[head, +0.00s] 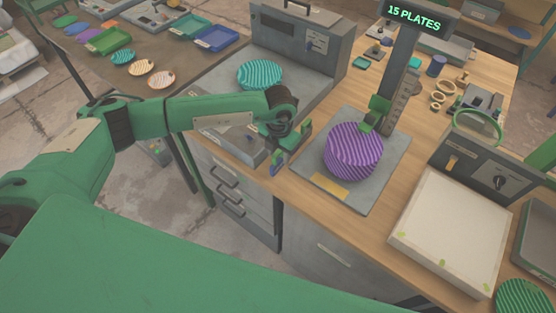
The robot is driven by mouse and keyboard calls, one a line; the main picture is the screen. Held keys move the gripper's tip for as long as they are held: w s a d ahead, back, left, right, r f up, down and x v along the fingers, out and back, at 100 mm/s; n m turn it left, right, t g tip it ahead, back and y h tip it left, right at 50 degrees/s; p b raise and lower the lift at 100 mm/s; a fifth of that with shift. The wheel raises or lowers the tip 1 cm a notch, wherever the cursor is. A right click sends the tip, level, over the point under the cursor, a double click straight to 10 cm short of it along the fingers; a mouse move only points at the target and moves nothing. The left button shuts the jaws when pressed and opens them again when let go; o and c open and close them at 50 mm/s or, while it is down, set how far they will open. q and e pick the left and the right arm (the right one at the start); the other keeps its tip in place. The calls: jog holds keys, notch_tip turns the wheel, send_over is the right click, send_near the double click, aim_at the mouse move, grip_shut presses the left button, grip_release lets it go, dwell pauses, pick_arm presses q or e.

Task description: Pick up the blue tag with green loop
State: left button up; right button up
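My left gripper (289,151) hangs over the front edge of the counter, left of the purple plate stack. Its green fingers look apart, with nothing clearly between them. A small blue piece (275,169) shows at the lower left finger, by the counter edge. It may be the blue tag; it is too small to make out a loop, and I cannot tell whether it touches the finger. My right gripper is not in view.
The purple striped stack (353,151) stands on a grey scale plate (386,172) under a "15 PLATES" display (413,17). A teal stack (260,74) sits on a press behind my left arm. A pale platen (452,229) lies at right, with a large green hoop (478,113) behind it.

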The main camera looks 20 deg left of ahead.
aim_at(278, 161)
pick_arm(q)
jog(key=shift+f+p, duration=0.25)
jog(key=shift+p, duration=0.05)
jog(key=f, duration=0.1)
jog(key=f+p, duration=0.2)
jog(key=f, duration=0.1)
jog(key=shift+w+a, duration=0.25)
jog(key=shift+w, duration=0.05)
jog(key=shift+f, duration=0.35)
grip_shut()
